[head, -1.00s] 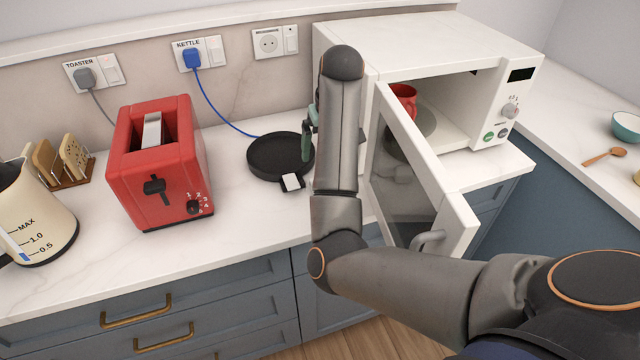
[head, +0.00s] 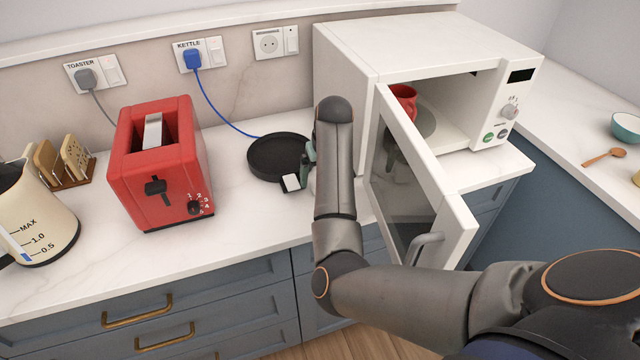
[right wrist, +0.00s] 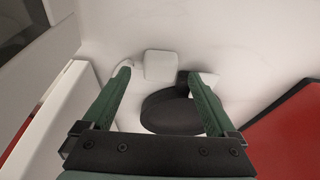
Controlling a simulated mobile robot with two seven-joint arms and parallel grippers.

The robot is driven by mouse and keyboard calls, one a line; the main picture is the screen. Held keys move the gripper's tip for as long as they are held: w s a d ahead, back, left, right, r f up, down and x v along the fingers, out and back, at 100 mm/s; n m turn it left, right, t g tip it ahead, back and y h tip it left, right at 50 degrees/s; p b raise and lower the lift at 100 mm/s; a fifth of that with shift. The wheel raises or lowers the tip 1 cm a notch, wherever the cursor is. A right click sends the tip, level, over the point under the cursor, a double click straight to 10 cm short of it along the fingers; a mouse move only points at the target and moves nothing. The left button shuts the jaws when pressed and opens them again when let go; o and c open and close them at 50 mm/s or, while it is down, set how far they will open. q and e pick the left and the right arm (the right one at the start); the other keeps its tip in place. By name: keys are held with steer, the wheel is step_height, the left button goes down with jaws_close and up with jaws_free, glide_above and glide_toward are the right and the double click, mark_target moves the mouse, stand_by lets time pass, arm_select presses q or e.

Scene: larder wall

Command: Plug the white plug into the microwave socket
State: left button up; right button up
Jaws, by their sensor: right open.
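The white plug (right wrist: 160,66) lies on the counter in the right wrist view, with a white cable running off to its left. In the head view my right arm hides it. My right gripper (right wrist: 158,78) is open, with its fingertips to either side of the plug in that picture; I cannot tell the height gap. In the head view this gripper (head: 308,163) is mostly hidden by its arm, beside the black round base. The microwave socket (head: 269,43) on the wall is empty, beside a switch. My left gripper is not in view.
The black base (head: 268,157) lies close to my right gripper. The red toaster (head: 155,165) stands to the left. The white microwave (head: 430,40) stands to the right, its door (head: 455,225) open towards me. Toaster and kettle sockets hold a grey plug (head: 86,78) and a blue plug (head: 192,59).

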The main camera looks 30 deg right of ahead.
steer(key=shift+x, duration=1.25)
steer(key=shift+c, duration=0.3)
steer(key=c, duration=1.3)
steer(key=shift+r, duration=0.1)
